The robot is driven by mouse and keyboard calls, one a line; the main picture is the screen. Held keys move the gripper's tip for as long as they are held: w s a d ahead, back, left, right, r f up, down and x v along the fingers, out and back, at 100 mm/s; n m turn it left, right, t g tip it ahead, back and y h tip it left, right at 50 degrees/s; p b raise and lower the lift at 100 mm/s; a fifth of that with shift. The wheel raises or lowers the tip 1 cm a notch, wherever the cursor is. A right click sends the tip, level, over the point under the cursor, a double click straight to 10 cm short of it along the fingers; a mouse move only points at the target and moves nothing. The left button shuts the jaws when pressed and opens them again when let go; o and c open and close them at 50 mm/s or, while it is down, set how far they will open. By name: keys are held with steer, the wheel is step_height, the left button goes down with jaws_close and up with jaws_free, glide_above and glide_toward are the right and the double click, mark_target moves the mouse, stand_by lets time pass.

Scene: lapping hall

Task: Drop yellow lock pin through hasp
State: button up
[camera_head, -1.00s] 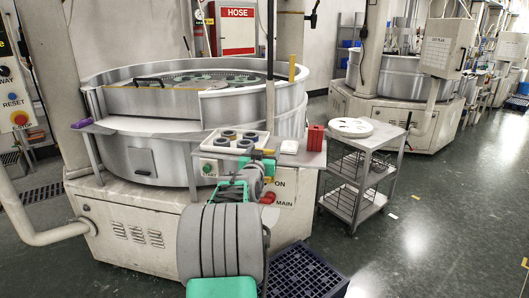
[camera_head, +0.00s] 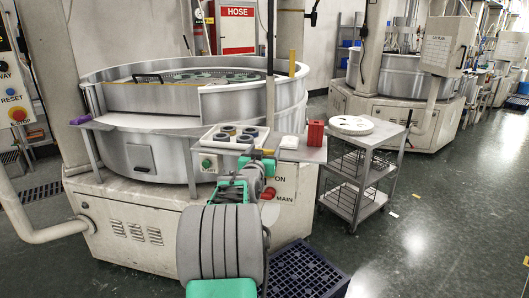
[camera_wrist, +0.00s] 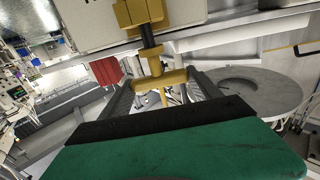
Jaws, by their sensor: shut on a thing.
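My gripper (camera_wrist: 167,88) has its two dark fingers closed on a yellow crosspiece (camera_wrist: 160,80), which looks like the handle of the yellow lock pin. I cannot tell whether that block is the hasp, or whether the pin is in any hole. In the head view my gripper (camera_head: 254,170) is at the front of the machine's shelf, mostly hidden by my arm. A small yellow part (camera_head: 268,152) shows just beyond it.
The shelf (camera_head: 290,155) holds a tray (camera_head: 210,143) with dark rings, a white block (camera_head: 289,142) and a red block (camera_head: 315,133). A steel cart (camera_head: 370,150) with a white disc stands right. A dark blue crate (camera_head: 305,280) is on the floor. Open floor lies right.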

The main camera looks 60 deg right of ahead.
steer(key=shift+f+b, duration=1.15)
steer(key=shift+b, duration=0.1)
steer(key=o, duration=1.6)
steer(key=shift+a, duration=0.15)
steer(key=b+v, duration=0.1)
steer(key=v, duration=0.6)
steer(key=shift+a, duration=0.25)
steer(key=shift+s, duration=0.1)
